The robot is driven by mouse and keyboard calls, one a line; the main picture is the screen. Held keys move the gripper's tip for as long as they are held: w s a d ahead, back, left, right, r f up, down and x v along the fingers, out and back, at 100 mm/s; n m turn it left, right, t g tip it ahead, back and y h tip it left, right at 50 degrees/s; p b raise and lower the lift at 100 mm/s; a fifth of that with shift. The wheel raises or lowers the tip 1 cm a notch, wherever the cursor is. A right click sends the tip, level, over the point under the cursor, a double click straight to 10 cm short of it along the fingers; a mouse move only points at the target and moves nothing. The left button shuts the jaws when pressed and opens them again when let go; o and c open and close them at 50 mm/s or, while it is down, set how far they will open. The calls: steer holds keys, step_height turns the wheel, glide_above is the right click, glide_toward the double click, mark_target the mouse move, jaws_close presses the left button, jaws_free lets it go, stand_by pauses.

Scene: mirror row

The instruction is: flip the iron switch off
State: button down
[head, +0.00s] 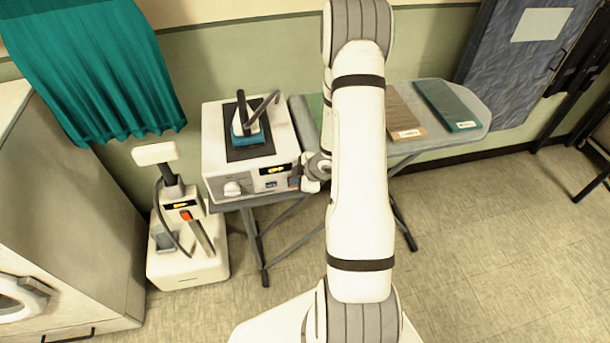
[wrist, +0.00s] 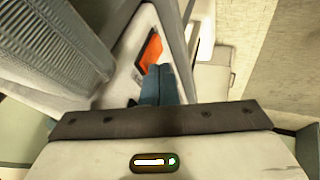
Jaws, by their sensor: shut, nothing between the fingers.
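The iron (head: 247,128) with its blue base rests on a dark pad on top of the white ironing unit (head: 215,150). The unit's front panel has a round knob, a lit display and a small blue label. A reddish switch shows at the panel's right end, partly hidden by my gripper (head: 297,184). In the wrist view an orange switch face (wrist: 151,48) sits in a pale panel. My gripper's blue-grey fingers (wrist: 160,70) are shut and empty, tips at the lower edge of the orange face. I cannot tell whether they touch it.
A white steamer (head: 185,265) with its own orange switch stands left of the unit. An ironing board (head: 475,110) with folded cloths extends right, behind my arm. A teal curtain (head: 95,70) hangs at upper left.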

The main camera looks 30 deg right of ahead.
steer(key=shift+d+b, duration=0.2)
steer(key=shift+b, duration=0.15)
steer(key=shift+r+p, duration=0.75)
steer(key=shift+a, duration=0.1)
steer(key=s+a+v, duration=0.1)
steer(key=v, duration=1.1)
steer(key=shift+s+f+p, duration=0.25)
steer(key=shift+f+p, duration=0.1)
